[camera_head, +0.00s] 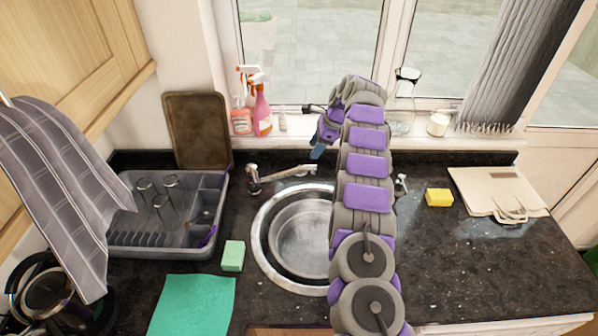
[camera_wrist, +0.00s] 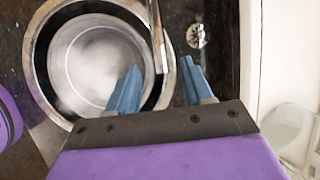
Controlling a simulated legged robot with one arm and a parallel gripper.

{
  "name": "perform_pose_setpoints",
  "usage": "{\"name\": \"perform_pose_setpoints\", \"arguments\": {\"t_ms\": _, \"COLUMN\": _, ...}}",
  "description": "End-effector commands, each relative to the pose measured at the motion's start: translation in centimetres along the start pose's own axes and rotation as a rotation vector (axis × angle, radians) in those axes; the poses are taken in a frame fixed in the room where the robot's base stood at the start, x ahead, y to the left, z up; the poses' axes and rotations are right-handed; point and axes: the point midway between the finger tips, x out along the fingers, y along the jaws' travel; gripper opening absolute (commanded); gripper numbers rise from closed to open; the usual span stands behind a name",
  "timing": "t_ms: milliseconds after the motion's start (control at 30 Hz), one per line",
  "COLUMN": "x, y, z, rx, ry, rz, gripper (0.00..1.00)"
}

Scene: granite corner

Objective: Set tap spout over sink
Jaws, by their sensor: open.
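The chrome tap (camera_head: 253,178) stands on the dark counter at the sink's back left. Its spout (camera_head: 292,171) points right, along the back of the round steel sink (camera_head: 262,222). In the wrist view the spout (camera_wrist: 157,38) runs down from the top edge beside the sink's rim (camera_wrist: 40,50). My gripper (camera_head: 318,152) is behind the sink, near the spout's free end. In the wrist view its open blue fingers (camera_wrist: 160,80) appear on either side of the spout's end; contact cannot be told. My arm hides the sink's right side in the head view.
A dish rack (camera_head: 160,240) with glasses stands left. A green sponge (camera_head: 233,256) and green cloth (camera_head: 190,305) lie left of the sink. A yellow sponge (camera_head: 438,197) and pale board (camera_head: 490,190) lie right. Spray bottles (camera_head: 262,108) and a glass jar (camera_head: 402,115) line the sill.

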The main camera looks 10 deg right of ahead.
Motion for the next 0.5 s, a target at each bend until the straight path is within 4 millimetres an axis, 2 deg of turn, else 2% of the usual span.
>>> {"name": "perform_pose_setpoints", "arguments": {"t_ms": 33, "x": 1.3, "y": 0.2, "z": 0.2, "rx": -0.002, "ry": 0.0, "rz": 0.005, "gripper": 0.5}}
{"name": "perform_pose_setpoints", "arguments": {"t_ms": 200, "x": 4.9, "y": 0.4, "z": 0.8, "rx": -0.004, "ry": 0.005, "rz": 0.007, "gripper": 0.5}}
{"name": "perform_pose_setpoints", "arguments": {"t_ms": 500, "x": 10.4, "y": 0.3, "z": 0.4, "rx": -0.004, "ry": 0.005, "rz": 0.005, "gripper": 0.5}}
